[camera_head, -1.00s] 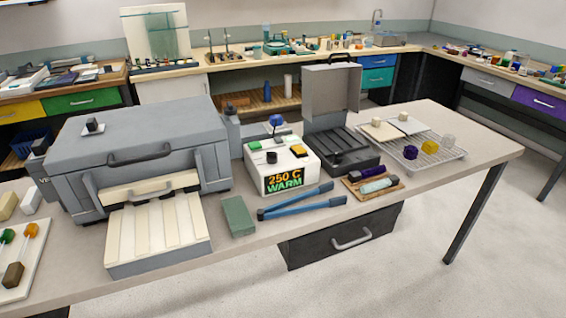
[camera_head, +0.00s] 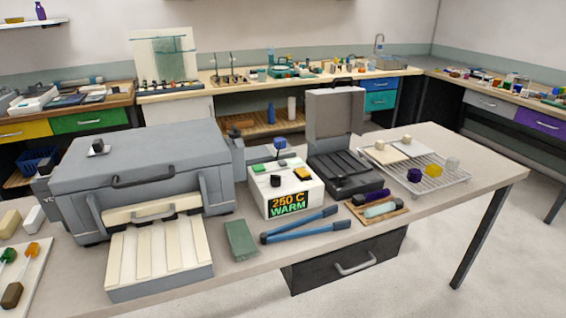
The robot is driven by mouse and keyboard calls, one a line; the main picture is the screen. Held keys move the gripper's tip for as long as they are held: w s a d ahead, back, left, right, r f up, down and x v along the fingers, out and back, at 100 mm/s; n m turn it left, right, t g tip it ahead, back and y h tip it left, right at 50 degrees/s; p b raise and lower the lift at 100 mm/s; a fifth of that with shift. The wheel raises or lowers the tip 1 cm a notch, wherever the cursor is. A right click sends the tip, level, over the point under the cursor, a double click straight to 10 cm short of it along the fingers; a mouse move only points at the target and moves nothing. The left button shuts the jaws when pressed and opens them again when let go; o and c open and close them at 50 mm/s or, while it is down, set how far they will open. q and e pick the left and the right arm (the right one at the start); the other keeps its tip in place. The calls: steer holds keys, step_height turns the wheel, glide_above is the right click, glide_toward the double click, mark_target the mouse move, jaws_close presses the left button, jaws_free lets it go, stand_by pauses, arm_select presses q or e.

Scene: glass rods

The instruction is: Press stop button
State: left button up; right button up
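A white control box (camera_head: 285,195) stands on the bench near the middle. Its front display (camera_head: 287,204) reads "250 C WARM". On its top are a green piece (camera_head: 260,167), a dark block (camera_head: 275,180) and a yellow button-like piece (camera_head: 301,172). A blue-topped knob (camera_head: 279,143) shows at the back of the box. No stop label is legible, so I cannot tell which piece is the stop button. Neither of my grippers is in view.
A large grey kiln-like box (camera_head: 140,165) with a slatted tray (camera_head: 160,258) stands left of the control box. A black open-lidded case (camera_head: 345,172) is to its right. Blue tongs (camera_head: 300,226) and a green block (camera_head: 241,240) lie in front. A wire rack (camera_head: 445,180) is at right.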

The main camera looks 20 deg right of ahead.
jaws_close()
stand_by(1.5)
